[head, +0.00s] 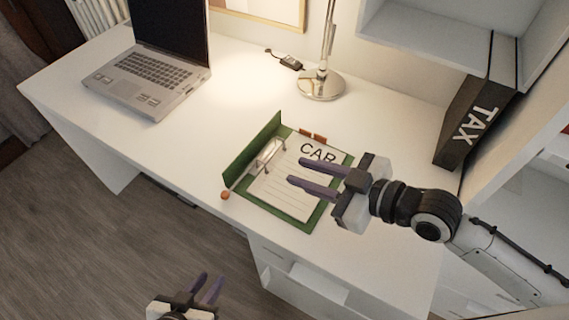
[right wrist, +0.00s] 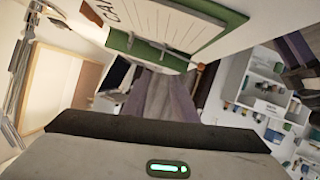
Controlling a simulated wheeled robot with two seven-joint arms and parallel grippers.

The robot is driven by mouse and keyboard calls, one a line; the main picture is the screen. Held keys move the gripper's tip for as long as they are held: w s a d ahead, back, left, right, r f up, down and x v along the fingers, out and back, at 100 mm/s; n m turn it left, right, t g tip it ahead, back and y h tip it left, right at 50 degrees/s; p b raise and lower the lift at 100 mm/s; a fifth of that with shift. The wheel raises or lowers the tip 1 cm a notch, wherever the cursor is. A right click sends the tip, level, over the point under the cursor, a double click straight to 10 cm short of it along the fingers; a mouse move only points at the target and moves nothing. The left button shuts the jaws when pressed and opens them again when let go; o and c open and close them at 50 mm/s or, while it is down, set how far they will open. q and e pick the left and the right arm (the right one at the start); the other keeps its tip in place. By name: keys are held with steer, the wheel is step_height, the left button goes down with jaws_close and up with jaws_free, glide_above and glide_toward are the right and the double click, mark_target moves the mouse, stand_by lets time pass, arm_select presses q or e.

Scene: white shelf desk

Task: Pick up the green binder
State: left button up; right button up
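The green binder (head: 302,218) lies open on the white desk, its left cover standing up and a lined sheet marked "CAR" clipped inside. It also shows at the top of the right wrist view (right wrist: 120,41), cut off by the frame edge. My right gripper (head: 296,173) comes in from the right over the binder's sheet, fingers apart with nothing between them. It hides part of the sheet and the binder's right side. I cannot tell its exact height above the sheet. My left gripper (head: 211,277) is at the bottom, in front of the desk, fingers apart and empty.
An open laptop (head: 150,75) stands at the left of the desk. A lamp base (head: 321,85) and a small dark item (head: 291,61) are behind the binder. A black "TAX" binder (head: 475,122) stands at the right by the shelf. A small orange ball (head: 225,195) lies near the front edge.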

steer(key=shift+w+f, duration=0.25)
steer(key=shift+f, duration=0.4)
steer(key=shift+w+a+f, duration=0.1)
steer(key=shift+w+a, duration=0.15)
steer(key=x, duration=0.3)
steer(key=shift+w+a, duration=0.15)
steer(key=shift+a, duration=0.1)
steer(key=shift+b+x, duration=0.35)
steer(key=shift+x, duration=2.65)
steer(key=shift+f, duration=0.15)
jaws_close()
